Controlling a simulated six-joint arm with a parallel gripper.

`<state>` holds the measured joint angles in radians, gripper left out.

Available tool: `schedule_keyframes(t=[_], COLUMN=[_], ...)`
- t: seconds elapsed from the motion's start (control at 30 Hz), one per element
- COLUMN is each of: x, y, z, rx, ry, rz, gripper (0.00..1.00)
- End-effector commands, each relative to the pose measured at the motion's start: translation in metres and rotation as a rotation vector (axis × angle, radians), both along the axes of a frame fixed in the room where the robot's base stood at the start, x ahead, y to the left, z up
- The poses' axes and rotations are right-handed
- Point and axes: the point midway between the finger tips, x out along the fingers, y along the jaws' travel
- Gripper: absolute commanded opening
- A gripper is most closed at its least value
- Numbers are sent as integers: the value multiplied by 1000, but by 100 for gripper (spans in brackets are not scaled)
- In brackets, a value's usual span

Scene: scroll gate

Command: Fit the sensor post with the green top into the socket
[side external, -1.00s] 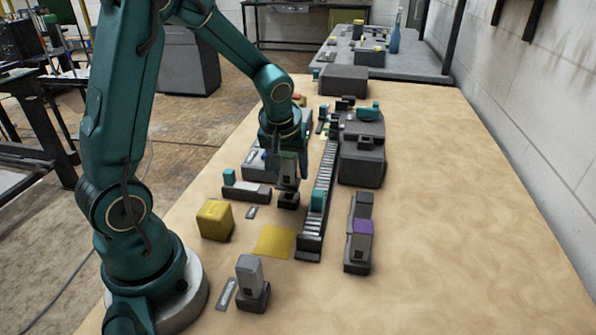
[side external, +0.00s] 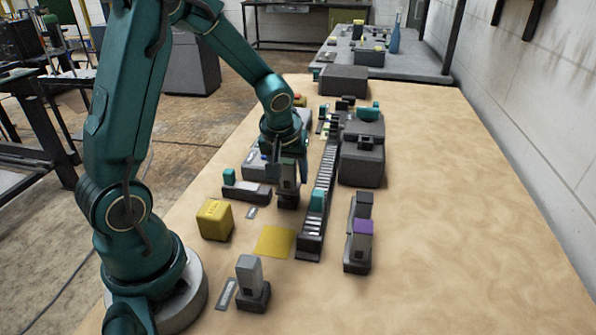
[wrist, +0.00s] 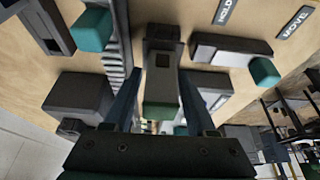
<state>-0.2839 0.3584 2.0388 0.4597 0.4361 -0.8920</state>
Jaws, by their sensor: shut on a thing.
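The sensor post (wrist: 162,85) is a grey upright block with a green top (wrist: 160,110). My gripper (wrist: 160,103) is shut on it, with one finger on each side. In the side external view my gripper (side external: 288,168) holds the grey post (side external: 288,180) over a dark block (side external: 288,201), which looks like the socket. The dark block also shows at the post's far end in the wrist view (wrist: 164,32). The post's lower end meets or overlaps the dark block in view. How deep it sits is hidden.
A roller conveyor (side external: 318,190) with a teal block stands close right of the gripper. A dark bar (side external: 247,191) with a teal block lies to the left. A yellow block (side external: 215,220), yellow mat (side external: 274,242), grey post (side external: 250,272) and purple-topped unit (side external: 361,241) are nearer.

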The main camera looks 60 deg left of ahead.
Motion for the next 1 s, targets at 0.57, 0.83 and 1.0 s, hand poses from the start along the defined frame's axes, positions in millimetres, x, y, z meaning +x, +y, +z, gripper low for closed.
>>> schedule_keyframes(t=[0.57, 0.83, 1.0], x=[0, 0, 0], y=[-1, -1, -1], z=[-11, -15, -15], rx=[-2, -3, -2], ry=[1, 1, 0], rz=[-1, -3, -2], gripper=[0, 0, 0])
